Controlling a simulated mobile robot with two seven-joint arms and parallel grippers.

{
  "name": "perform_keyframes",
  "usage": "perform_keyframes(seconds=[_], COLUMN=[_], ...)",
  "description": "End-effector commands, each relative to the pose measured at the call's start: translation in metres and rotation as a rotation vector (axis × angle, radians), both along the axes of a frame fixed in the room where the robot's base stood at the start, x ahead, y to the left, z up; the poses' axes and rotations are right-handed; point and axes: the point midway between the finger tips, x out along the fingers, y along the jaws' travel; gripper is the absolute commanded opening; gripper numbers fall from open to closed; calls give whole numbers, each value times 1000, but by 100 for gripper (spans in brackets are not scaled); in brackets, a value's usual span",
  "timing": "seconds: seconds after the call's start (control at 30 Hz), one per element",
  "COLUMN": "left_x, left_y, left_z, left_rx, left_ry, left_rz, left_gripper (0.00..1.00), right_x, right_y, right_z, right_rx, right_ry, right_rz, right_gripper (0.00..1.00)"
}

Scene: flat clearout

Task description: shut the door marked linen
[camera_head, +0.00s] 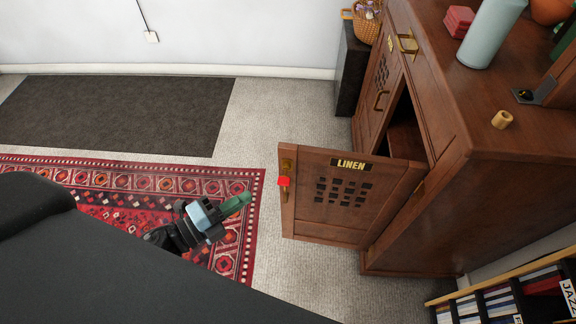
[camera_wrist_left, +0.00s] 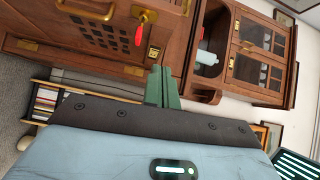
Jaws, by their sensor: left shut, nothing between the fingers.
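The door marked linen (camera_head: 307,198) is a brown wooden panel with a dark label in gold letters and a grid of dark holes. It stands swung open from the cabinet (camera_head: 480,140), with a dark gap behind its upper edge. A brass handle (camera_head: 287,166) with a red tag is at its left, free edge. My left gripper (camera_head: 243,202), with green fingers, is shut and empty, left of the handle and apart from it. Its fingers (camera_wrist_left: 162,88) also show in the left wrist view, where a red tag (camera_wrist_left: 139,36) hangs beyond them. My right gripper is not in view.
A second cabinet door (camera_head: 372,95) beyond looks shut. A vase (camera_head: 490,35) and a small tan roll (camera_head: 502,119) stand on the cabinet top. A low shelf (camera_head: 500,300) is at bottom right. Bare carpet (camera_head: 270,120) lies left of the door, beside a red patterned rug (camera_head: 130,180).

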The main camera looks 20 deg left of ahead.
Motion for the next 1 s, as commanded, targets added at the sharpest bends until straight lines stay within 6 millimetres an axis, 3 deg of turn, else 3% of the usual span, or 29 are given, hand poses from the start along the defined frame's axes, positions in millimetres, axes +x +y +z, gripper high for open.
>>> perform_keyframes(seconds=[0.47,0.93,1.0], left_x=[20,90,101], left_y=[-12,-61,-57], left_z=[3,4,2], left_rx=[43,39,43], left_ry=[-40,-38,-38], left_rz=[-32,-31,-29], left_gripper=[0,0,0], right_x=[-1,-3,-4], right_y=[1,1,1], right_z=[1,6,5], right_rx=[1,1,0], right_ry=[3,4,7], right_rz=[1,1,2], right_gripper=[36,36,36])
